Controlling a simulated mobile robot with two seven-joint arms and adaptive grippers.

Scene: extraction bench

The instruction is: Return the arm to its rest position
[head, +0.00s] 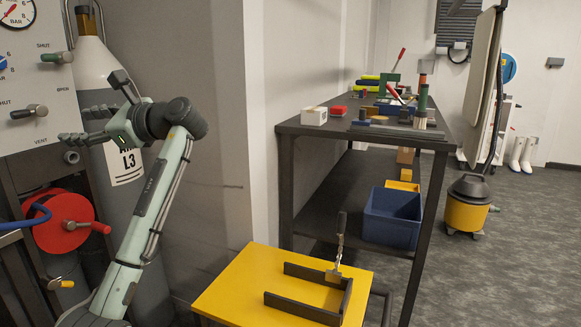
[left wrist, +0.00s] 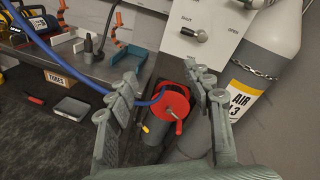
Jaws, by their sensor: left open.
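My left arm (head: 150,200) rises from the lower left in the head view and bends at its dark wrist. My left gripper (head: 90,108) points left, toward the valve panel (head: 27,85), in front of the grey cylinder (head: 122,215). Its fingers are spread apart with nothing between them. In the left wrist view the open fingers of the left gripper (left wrist: 165,85) frame a red round part (left wrist: 172,103) with a blue hose. I cannot tell the exact gap between fingers and panel. My right gripper is in neither view.
The red part (head: 66,222) with its handle sits below the gripper. A yellow-topped stand (head: 225,295) holds a dark bracket (head: 300,312) and an upright tool (head: 339,245). A dark bench (head: 385,138) carries tools, with a blue bin (head: 392,215) below. Open floor lies right.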

